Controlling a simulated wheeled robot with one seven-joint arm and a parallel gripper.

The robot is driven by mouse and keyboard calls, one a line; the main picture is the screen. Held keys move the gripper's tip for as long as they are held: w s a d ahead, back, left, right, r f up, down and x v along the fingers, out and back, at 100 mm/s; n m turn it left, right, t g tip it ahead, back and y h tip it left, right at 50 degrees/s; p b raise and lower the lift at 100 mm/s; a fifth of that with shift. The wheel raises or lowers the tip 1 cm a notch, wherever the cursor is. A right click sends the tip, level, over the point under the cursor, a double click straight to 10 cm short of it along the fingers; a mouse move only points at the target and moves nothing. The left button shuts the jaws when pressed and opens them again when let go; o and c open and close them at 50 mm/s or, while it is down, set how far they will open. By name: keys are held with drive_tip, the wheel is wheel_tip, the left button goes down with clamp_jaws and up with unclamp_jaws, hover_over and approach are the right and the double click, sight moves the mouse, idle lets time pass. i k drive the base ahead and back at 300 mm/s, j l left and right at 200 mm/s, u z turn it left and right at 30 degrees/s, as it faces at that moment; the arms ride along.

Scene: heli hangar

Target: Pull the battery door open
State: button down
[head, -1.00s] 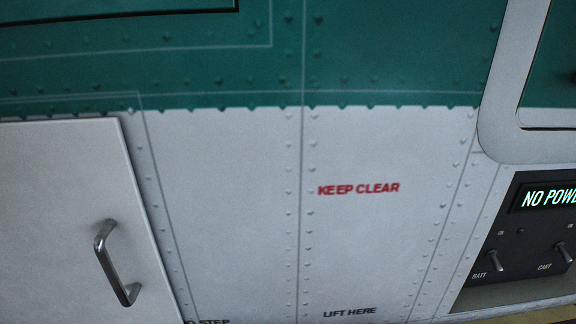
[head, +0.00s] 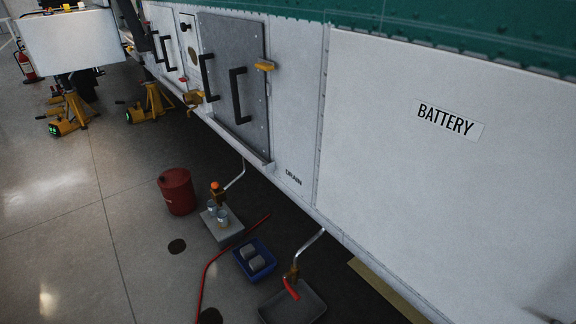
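The battery door (head: 440,190) is a large white panel on the helicopter's side, at the right of the head view. A black-on-white label (head: 449,121) on it reads BATTERY. The panel lies flush with the hull as far as I can see, and its right part runs out of the picture. No handle shows on the part in view. A small dark thing sits at the bottom right edge, too cut off to tell. My gripper is not in view.
Left of the door is a grey panel (head: 228,60) with black handles. On the floor stand a red drum (head: 177,191), a blue bin (head: 254,260), a grey tray (head: 292,303) and yellow jacks (head: 150,103). A red hose (head: 204,281) lies there. Floor at left is open.

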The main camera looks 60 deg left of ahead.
sight(456, 172)
drive_tip(key=u, duration=0.95)
